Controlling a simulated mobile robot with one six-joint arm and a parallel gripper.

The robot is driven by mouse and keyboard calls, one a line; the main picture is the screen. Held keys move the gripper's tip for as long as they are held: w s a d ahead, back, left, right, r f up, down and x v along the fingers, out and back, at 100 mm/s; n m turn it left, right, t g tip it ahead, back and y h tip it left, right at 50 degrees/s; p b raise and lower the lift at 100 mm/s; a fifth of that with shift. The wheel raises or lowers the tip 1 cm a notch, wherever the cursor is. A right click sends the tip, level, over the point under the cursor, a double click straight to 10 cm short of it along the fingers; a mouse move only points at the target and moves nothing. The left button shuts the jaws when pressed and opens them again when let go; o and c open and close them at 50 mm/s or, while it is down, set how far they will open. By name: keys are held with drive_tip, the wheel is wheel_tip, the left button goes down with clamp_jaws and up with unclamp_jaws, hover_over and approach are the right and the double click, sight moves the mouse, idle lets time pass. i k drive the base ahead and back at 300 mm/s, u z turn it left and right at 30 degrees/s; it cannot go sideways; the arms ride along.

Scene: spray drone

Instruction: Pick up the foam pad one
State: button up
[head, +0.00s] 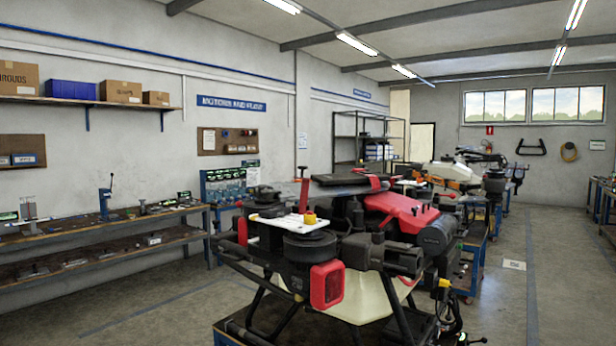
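I cannot make out a foam pad for certain in the head view. A large spray drone (400,218) with a red cover, black arms and a pale tank stands on a low blue stand in the middle. A white flat piece (272,221) with a yellow and red knob lies on top of the drone's near side; I cannot tell what it is. My gripper is not in view.
A long workbench (110,222) with small tools and a lower shelf runs along the left wall. Boxes stand on a wall shelf (90,102) above it. More drones (455,172) stand behind. The floor (550,270) at right is mostly clear.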

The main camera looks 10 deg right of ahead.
sight(276, 213)
drive_tip(key=u, duration=0.05)
drive_tip(key=i, duration=0.95)
drive_tip(key=z, duration=0.05)
